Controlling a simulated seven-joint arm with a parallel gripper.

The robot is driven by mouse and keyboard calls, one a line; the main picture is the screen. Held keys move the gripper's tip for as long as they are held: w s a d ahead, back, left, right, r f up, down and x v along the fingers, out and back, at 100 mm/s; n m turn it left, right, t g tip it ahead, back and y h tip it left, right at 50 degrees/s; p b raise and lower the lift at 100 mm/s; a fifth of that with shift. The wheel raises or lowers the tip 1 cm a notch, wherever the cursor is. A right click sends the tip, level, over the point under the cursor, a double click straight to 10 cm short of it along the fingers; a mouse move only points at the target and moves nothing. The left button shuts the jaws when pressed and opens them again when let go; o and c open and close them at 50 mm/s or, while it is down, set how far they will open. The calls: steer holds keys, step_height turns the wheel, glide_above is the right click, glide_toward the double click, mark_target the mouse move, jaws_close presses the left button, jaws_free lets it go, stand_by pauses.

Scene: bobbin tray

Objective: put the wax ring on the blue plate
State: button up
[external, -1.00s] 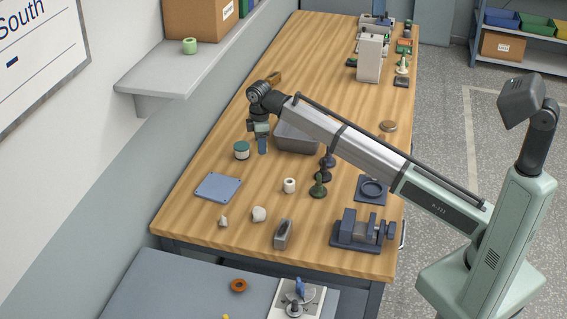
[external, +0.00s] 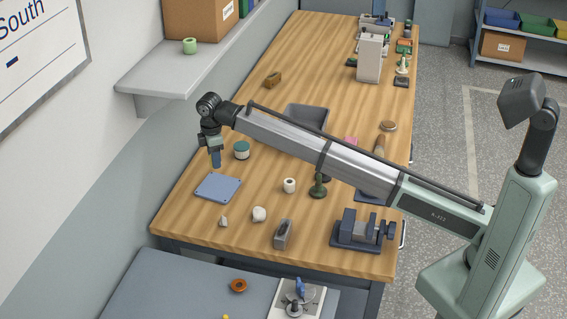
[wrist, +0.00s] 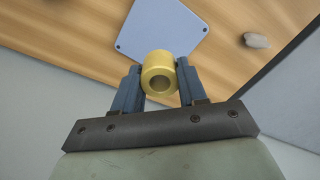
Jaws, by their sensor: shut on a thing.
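My gripper (wrist: 160,84) is shut on a yellow wax ring (wrist: 158,66), which sits between the two blue fingers with its hole showing in the wrist view. The blue plate (wrist: 162,22) is a flat square with small holes near its corners, just beyond the ring in that view. In the external view the plate (external: 218,188) lies on the wooden bench near its left edge. My gripper (external: 216,160) hangs over the bench edge, just behind the plate and apart from it. The ring is too hidden by the fingers to make out in the external view.
A teal-lidded jar (external: 241,150) stands close to the right of my gripper. The wall shelf (external: 185,75) juts out behind. The plate's top is bare.

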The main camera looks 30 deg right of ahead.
mark_target(218, 186)
step_height(218, 186, down, 9)
steer(key=shift+f, duration=0.1)
stand_by(0.4)
steer(key=shift+f, duration=0.1)
steer(key=o, duration=1)
step_height(218, 186, up, 12)
steer(key=shift+r, duration=0.2)
